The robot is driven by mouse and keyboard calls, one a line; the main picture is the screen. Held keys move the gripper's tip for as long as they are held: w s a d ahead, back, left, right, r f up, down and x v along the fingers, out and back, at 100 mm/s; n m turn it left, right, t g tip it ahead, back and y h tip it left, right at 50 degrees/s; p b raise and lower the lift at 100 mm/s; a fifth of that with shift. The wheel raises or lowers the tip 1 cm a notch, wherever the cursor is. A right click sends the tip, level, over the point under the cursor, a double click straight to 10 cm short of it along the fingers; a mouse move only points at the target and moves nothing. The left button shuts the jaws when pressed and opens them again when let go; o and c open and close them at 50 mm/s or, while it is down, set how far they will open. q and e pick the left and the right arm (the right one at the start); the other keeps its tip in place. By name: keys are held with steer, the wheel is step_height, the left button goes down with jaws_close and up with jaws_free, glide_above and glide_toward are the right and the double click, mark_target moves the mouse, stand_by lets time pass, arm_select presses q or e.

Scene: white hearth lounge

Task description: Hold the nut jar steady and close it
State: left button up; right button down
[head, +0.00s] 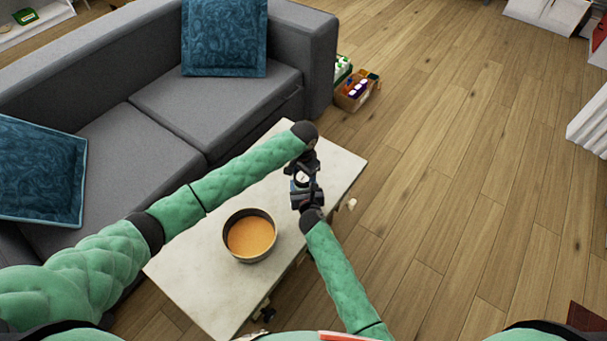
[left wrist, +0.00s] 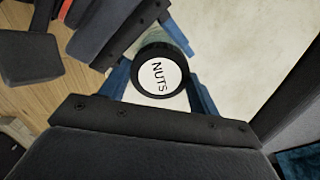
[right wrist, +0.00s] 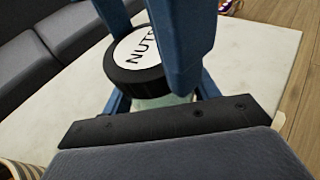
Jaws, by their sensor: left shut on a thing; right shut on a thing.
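The nut jar's lid (head: 302,177) is round, with a black rim and a white top. It reads NUTS in the left wrist view (left wrist: 158,77) and in the right wrist view (right wrist: 138,50). It sits on top of the jar's pale green body (right wrist: 165,101), which is mostly hidden. My left gripper (head: 302,170) is shut on the lid, its blue fingers on either side. My right gripper (head: 306,188) comes from the near side, shut on the jar body below the lid. Whether the lid is fully tight, I cannot tell.
The jar is over the right part of a pale table (head: 195,262). A round bowl (head: 249,236) with orange-brown contents stands on the table to the left. A grey sofa (head: 130,150) is behind. A box of small items (head: 354,92) stands on the floor.

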arm_select(q)
steer(key=o, duration=0.9)
steer(key=shift+o, duration=0.2)
steer(key=shift+s, duration=0.1)
steer(key=shift+r, duration=0.1)
steer(key=shift+r, duration=2.2)
steer(key=shift+c, duration=0.4)
